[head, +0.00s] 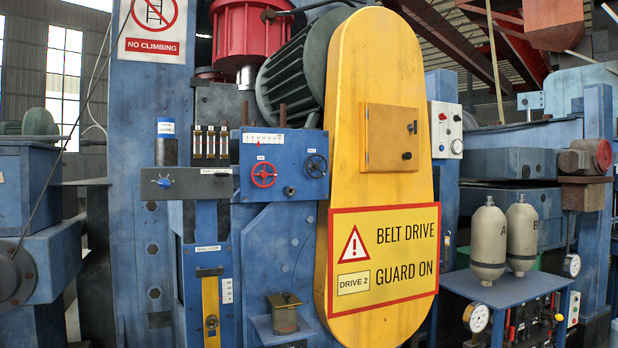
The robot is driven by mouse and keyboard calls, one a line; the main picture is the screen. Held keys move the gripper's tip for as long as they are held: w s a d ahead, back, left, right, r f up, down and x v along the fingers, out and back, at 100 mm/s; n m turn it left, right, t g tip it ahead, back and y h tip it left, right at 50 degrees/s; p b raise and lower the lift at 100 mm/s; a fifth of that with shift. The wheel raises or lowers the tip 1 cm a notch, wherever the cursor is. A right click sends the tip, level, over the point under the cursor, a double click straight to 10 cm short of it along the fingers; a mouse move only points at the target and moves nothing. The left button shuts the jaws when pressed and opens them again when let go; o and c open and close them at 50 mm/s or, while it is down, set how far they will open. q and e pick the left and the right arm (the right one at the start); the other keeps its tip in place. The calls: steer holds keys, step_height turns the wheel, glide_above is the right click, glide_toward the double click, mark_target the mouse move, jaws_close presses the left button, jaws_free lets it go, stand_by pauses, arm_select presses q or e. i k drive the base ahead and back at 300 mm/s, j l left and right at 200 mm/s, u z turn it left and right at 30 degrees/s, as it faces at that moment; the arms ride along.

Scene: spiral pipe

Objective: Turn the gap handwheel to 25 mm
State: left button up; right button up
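Two small handwheels sit side by side on a blue panel (288,190) left of the yellow guard. One is a red handwheel (264,174), the other a black handwheel (316,165). A small label is above each, too small to read, so I cannot tell which is the gap handwheel. A white scale (264,138) with a red pointer runs along the panel's top left, above the red wheel. Its numbers are not readable. Neither of my grippers is in view, and nothing touches the wheels.
The tall yellow belt guard (380,60) stands right of the panel and bulges forward. A grey box with a blue knob (163,181) juts out at left. A brass pot (285,312) sits on a shelf below. A blue table (495,285) with two grey bottles stands at right.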

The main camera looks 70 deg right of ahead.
mark_target(264, 175)
steer(key=z, duration=2.05)
steer(key=i+l+u, duration=0.1)
steer(key=i+l, duration=0.15)
steer(key=l, duration=0.25)
steer(key=i+l, duration=0.25)
steer(key=l, duration=0.25)
steer(key=i+l+u, duration=0.15)
steer(key=l, duration=0.4)
steer(key=i+l, duration=0.25)
steer(key=l, duration=0.25)
steer(key=i+l+u, duration=0.15)
steer(key=l, duration=0.4)
steer(key=i+l, duration=0.25)
steer(key=l, duration=0.3)
steer(key=i+l+u, duration=0.15)
steer(key=l, duration=0.4)
steer(key=i+l, duration=0.15)
steer(key=l, duration=0.45)
steer(key=u, duration=0.05)
